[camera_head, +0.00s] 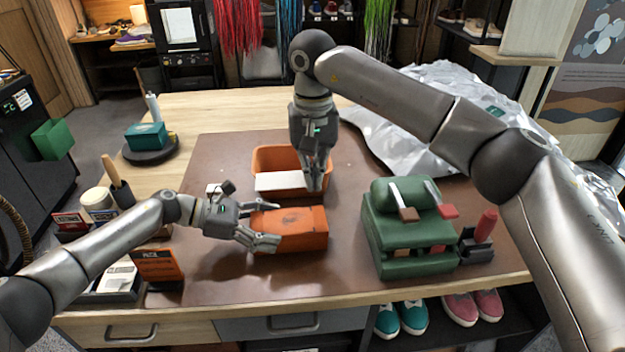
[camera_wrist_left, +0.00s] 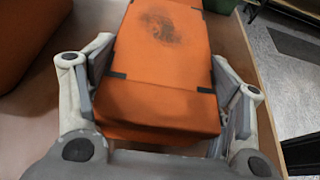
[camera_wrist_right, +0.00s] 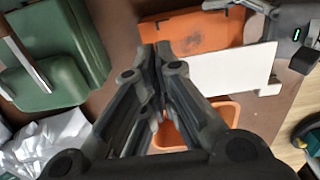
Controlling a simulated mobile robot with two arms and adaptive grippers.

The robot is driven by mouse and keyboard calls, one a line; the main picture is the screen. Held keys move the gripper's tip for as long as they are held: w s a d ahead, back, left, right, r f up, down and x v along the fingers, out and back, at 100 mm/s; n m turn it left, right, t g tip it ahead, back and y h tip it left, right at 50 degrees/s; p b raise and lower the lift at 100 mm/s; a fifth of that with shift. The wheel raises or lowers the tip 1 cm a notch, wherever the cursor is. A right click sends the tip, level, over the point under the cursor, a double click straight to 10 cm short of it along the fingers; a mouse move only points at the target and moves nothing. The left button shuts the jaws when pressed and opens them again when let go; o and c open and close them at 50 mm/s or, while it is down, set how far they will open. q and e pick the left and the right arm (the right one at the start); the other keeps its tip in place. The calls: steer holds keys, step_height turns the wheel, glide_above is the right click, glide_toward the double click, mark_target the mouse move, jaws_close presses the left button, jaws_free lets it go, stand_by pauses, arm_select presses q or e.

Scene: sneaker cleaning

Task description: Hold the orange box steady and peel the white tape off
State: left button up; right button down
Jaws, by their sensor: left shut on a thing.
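The orange box (camera_head: 290,229) lies on the brown mat in the head view. My left gripper (camera_head: 272,226) is shut on it, with one finger on each side in the left wrist view (camera_wrist_left: 165,85). The box top (camera_wrist_left: 160,45) shows a dark smudge and small black strips. The white tape (camera_head: 281,181) is a stiff flat strip, apart from the box top and in front of the orange tray. My right gripper (camera_head: 318,184) is shut on its right end, pointing down. In the right wrist view the tape (camera_wrist_right: 232,68) extends to the right from the closed fingertips (camera_wrist_right: 157,48).
The orange tray (camera_head: 290,158) stands open behind the box. A green block-shaped holder (camera_head: 410,225) with brush-like tools stands to the right. Crumpled silver sheeting (camera_head: 400,140) lies at the back right. Cups and cards (camera_head: 100,205) crowd the left edge. The mat's front is clear.

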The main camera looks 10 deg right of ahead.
arm_select(q)
steer(key=shift+f, duration=0.15)
steer(key=o, duration=1.3)
steer(key=v, duration=1.2)
steer(key=shift+r, duration=0.2)
